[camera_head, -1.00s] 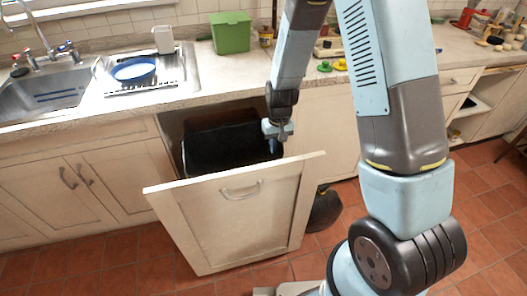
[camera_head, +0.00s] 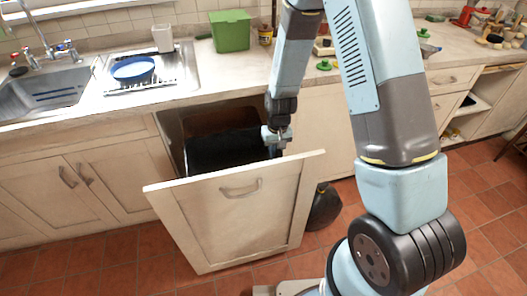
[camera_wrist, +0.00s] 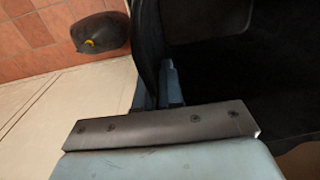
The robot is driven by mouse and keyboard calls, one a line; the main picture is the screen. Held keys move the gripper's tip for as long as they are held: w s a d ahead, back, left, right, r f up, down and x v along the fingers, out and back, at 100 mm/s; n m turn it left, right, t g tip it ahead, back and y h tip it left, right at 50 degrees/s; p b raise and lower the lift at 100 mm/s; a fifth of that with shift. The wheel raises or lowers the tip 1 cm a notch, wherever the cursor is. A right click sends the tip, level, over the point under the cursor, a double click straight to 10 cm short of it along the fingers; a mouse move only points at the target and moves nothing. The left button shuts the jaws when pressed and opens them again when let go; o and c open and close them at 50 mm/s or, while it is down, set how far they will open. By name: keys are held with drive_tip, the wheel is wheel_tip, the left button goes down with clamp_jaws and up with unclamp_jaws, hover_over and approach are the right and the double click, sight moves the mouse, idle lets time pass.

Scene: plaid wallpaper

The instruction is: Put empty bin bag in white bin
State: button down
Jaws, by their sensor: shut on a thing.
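The empty bin bag (camera_head: 222,152) is black and hangs open inside the pulled-out cabinet unit behind the cream front panel (camera_head: 232,210). No white bin wall can be made out; the panel and bag hide that space. My gripper (camera_head: 274,152) points down at the bag's right side, just behind the panel's top edge. In the wrist view, my gripper (camera_wrist: 158,95) is shut on the bag's edge. The black bag (camera_wrist: 225,75) spreads to the right of the fingers there.
A full dark bag (camera_head: 325,207) sits on the tiled floor right of the panel; its yellow tie shows in the wrist view (camera_wrist: 90,43). On the counter are a green box (camera_head: 230,32), a blue bowl (camera_head: 133,69) and a sink (camera_head: 42,92). Floor left of the panel is clear.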

drive_tip(key=c, duration=1.3)
unclamp_jaws()
drive_tip(key=shift+o, duration=0.2)
drive_tip(key=s+d+r+t, duration=0.1)
drive_tip(key=d+r, duration=0.2)
drive_tip(key=r, duration=0.9)
drive_tip(key=s+d+r, duration=0.1)
drive_tip(key=d+r, duration=0.2)
drive_tip(key=r, duration=0.9)
drive_tip(key=s+d+r+m+t, duration=0.1)
drive_tip(key=s+d+r, duration=0.2)
drive_tip(key=r, duration=0.2)
drive_tip(key=s+d+r+t, duration=0.1)
drive_tip(key=s+d+r, duration=0.2)
drive_tip(key=d+r, duration=0.15)
drive_tip(key=s+d+r+m+t, duration=0.1)
drive_tip(key=s+d+r+t, duration=0.1)
drive_tip(key=s+r, duration=0.6)
drive_tip(key=shift+s+d+m+t+h, duration=0.35)
drive_tip(key=shift+s+d, duration=0.2)
drive_tip(key=shift+s, duration=2.25)
